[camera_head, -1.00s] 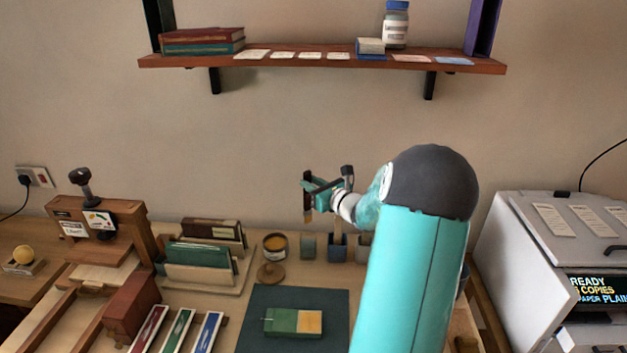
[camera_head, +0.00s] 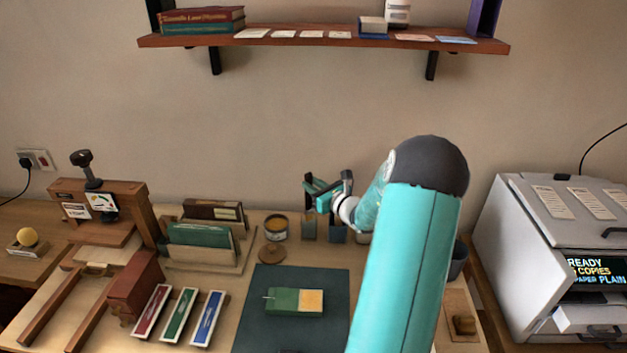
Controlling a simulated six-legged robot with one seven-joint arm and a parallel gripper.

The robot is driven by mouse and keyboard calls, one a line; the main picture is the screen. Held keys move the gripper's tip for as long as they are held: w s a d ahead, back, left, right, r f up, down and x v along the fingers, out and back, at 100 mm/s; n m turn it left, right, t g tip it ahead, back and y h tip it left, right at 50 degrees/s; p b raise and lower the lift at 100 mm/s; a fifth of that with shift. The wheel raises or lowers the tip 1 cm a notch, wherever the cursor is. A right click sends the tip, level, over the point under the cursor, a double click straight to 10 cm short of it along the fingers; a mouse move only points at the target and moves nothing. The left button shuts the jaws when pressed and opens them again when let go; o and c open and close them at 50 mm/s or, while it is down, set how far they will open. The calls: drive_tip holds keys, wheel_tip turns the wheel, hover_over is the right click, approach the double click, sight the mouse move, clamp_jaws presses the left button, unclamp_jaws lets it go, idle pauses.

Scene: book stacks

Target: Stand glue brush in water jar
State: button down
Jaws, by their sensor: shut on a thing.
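My gripper (camera_head: 313,191) is in the middle of the view, over the back of the workbench. It is shut on the glue brush (camera_head: 308,203), a thin dark upright stick seen at the left of the jaws. The small greenish-grey jar (camera_head: 309,230), which looks like the water jar, stands on the bench directly below the brush in the picture. The brush's lower end shows close to the jar's rim. I cannot tell whether it is above, behind or inside the rim.
An amber pot (camera_head: 277,229) stands left of the jar, with a round wooden piece (camera_head: 272,256) in front. A dark blue-grey container (camera_head: 338,235) stands just right of the jar. A green mat (camera_head: 262,322) bears a green and yellow book (camera_head: 295,301). A shelf (camera_head: 285,41) hangs above.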

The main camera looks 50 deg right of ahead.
drive_tip(key=shift+f, duration=1.8)
drive_tip(key=c, duration=1.1)
unclamp_jaws()
drive_tip(key=shift+c, duration=0.2)
drive_tip(key=shift+s, duration=0.1)
drive_tip(key=s+a, duration=0.1)
drive_tip(key=s, duration=1.2)
drive_tip(key=shift+s+a+r, duration=0.25)
drive_tip(key=shift+r, duration=0.1)
